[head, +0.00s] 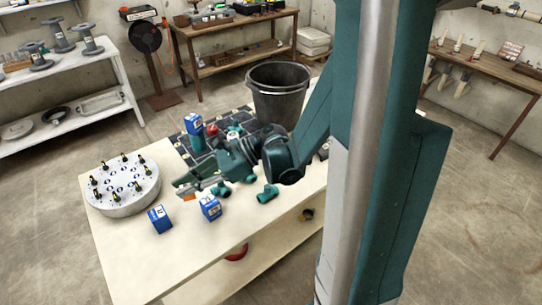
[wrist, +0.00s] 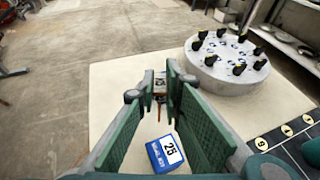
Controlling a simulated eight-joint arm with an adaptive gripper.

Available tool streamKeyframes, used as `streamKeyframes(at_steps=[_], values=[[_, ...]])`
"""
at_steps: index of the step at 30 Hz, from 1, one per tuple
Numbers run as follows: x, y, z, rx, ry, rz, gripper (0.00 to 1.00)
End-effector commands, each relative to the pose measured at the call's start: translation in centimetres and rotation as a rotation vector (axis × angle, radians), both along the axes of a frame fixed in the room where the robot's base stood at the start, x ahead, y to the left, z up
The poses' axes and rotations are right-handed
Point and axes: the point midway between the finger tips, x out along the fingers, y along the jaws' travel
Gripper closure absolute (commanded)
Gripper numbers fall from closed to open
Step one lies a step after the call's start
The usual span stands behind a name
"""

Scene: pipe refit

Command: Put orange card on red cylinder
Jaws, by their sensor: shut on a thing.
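My gripper (head: 183,190) reaches left over the pale table, with its fingers near the round grey plate. It is shut on the orange card (head: 189,197), of which only a small orange patch shows below the fingers. In the wrist view my fingers (wrist: 161,84) close on the card (wrist: 160,98), seen nearly edge-on as a thin orange-brown piece. A red rounded thing (head: 212,129), which may be the red cylinder, stands on the dark gridded mat behind my arm. Its full shape is too small to tell, and it is apart from my gripper.
Blue boxes (head: 160,219) and (head: 210,208) stand near the front; another blue box (head: 193,123) is at the mat (head: 183,147). Teal pipe fittings (head: 268,194) lie right. The round plate (head: 124,187) bears several black-topped pegs. A black bin (head: 279,95) stands behind.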

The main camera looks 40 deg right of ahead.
Motion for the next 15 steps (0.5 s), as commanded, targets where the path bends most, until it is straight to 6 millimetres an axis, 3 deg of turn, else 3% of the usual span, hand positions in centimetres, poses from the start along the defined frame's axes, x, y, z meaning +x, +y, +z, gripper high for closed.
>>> streamKeyframes(at_steps=[15], values=[[4.4, -12.5, 1.8, 0.000, -0.001, -0.169, 0.96]])
